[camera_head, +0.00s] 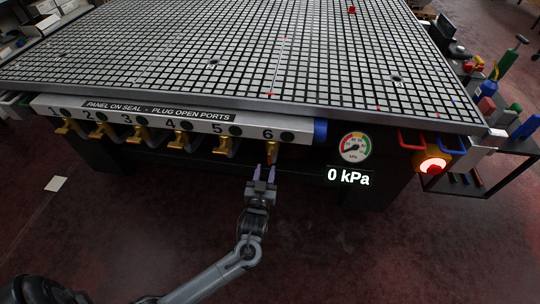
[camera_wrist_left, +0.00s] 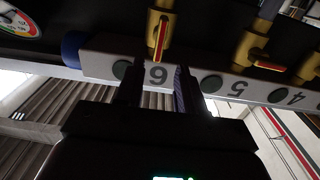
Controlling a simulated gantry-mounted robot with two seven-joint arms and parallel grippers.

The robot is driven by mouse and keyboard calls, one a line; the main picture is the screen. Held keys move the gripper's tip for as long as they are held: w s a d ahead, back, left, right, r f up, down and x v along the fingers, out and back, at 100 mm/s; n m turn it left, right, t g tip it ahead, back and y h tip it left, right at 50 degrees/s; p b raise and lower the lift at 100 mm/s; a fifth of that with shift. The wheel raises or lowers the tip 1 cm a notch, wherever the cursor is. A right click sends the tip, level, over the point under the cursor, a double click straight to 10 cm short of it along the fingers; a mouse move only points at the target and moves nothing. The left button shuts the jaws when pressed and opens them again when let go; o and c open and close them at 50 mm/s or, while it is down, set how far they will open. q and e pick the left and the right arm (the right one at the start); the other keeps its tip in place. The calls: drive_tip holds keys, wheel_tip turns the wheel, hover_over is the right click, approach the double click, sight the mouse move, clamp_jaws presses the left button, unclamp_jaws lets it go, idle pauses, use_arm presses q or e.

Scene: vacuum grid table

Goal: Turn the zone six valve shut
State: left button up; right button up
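The zone six valve (camera_head: 271,152) is a brass valve hanging under the white manifold strip (camera_head: 180,120), below the number 6. In the left wrist view the valve (camera_wrist_left: 153,28) shows its red handle (camera_wrist_left: 161,36) lying along the brass body. My left gripper (camera_head: 264,170) is just below and in front of this valve, pointing up at it. Its two fingers are apart with nothing between them. In the left wrist view the gripper (camera_wrist_left: 157,78) has the valve straight ahead, beyond the fingertips. I see no contact. My right gripper is not in view.
The zone five valve (camera_head: 226,147) is close to the left, with more valves further left. The gauge (camera_head: 355,148) to the right has a 0 kPa readout (camera_head: 348,178). A glowing red button (camera_head: 432,164) sits further right. The grid table (camera_head: 270,50) overhangs above; the floor in front is clear.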

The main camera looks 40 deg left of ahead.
sight(269, 157)
use_arm(q)
drive_tip(key=b+x, duration=0.2)
drive_tip(key=x, duration=0.5)
drive_tip(key=shift+w+b, duration=0.15)
drive_tip(key=shift+b, duration=0.15)
drive_tip(key=shift+w, duration=0.3)
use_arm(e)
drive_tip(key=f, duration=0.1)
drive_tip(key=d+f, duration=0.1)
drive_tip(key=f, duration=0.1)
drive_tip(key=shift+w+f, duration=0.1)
use_arm(q)
drive_tip(key=shift+a, duration=0.15)
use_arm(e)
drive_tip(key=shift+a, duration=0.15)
use_arm(q)
clamp_jaws()
